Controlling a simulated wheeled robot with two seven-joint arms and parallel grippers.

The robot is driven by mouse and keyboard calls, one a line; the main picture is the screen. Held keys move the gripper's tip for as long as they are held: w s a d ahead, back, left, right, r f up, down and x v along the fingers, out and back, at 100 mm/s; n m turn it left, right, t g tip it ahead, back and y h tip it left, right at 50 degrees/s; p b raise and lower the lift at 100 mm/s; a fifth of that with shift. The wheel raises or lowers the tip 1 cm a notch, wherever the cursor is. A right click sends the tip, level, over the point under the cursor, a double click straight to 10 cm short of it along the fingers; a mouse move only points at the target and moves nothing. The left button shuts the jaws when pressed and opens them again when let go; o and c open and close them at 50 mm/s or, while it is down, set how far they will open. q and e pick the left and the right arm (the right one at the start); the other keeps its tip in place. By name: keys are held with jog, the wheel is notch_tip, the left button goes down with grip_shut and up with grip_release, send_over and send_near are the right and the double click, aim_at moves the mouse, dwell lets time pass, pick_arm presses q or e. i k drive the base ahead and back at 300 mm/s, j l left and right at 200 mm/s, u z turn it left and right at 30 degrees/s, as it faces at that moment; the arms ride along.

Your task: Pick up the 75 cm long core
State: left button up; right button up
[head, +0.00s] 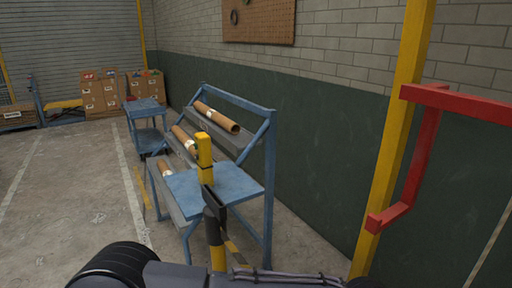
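Three brown cylindrical cores lie on a blue stepped rack (269,190) against the wall. The top core (217,117) lies on the highest tier and shows the most length. The middle core (181,134) lies one tier below, partly hidden at its near end. The lowest core (165,169) shows only a short part on the bottom tier. Pale labels are on the cores, too small to read, so I cannot tell which is 75 cm long. Neither of my grippers is in view.
A yellow and black upright (204,158) stands before the rack. A yellow post (396,130) with a red bracket (424,150) is at the right. A blue cart (146,106) and cardboard boxes (101,97) stand farther back. The concrete floor at left is clear.

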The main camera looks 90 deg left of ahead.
aim_at(187, 142)
jog(key=u, duration=0.5)
jog(key=i+u, duration=0.1)
jog(key=u, duration=0.4)
jog(key=l+u, duration=0.1)
jog(key=u, duration=0.9)
jog(key=l+u, duration=0.15)
jog(key=u, duration=0.35)
jog(key=i+l+u, duration=0.1)
jog(key=u, duration=0.9)
jog(key=i+j+u, duration=0.35)
jog(key=j, duration=0.2)
jog(key=i+j+u, duration=0.65)
jog(key=i, duration=0.3)
jog(key=i+j+z, duration=0.15)
jog(key=i, duration=0.35)
jog(key=i+j+z, duration=0.15)
jog(key=i, duration=0.4)
jog(key=i+z, duration=0.3)
jog(key=i, duration=1.45)
jog(key=i+z, duration=0.25)
jog(key=i, duration=0.2)
jog(key=i+j+z, duration=0.15)
jog(key=i+z, duration=0.15)
jog(key=i, duration=0.15)
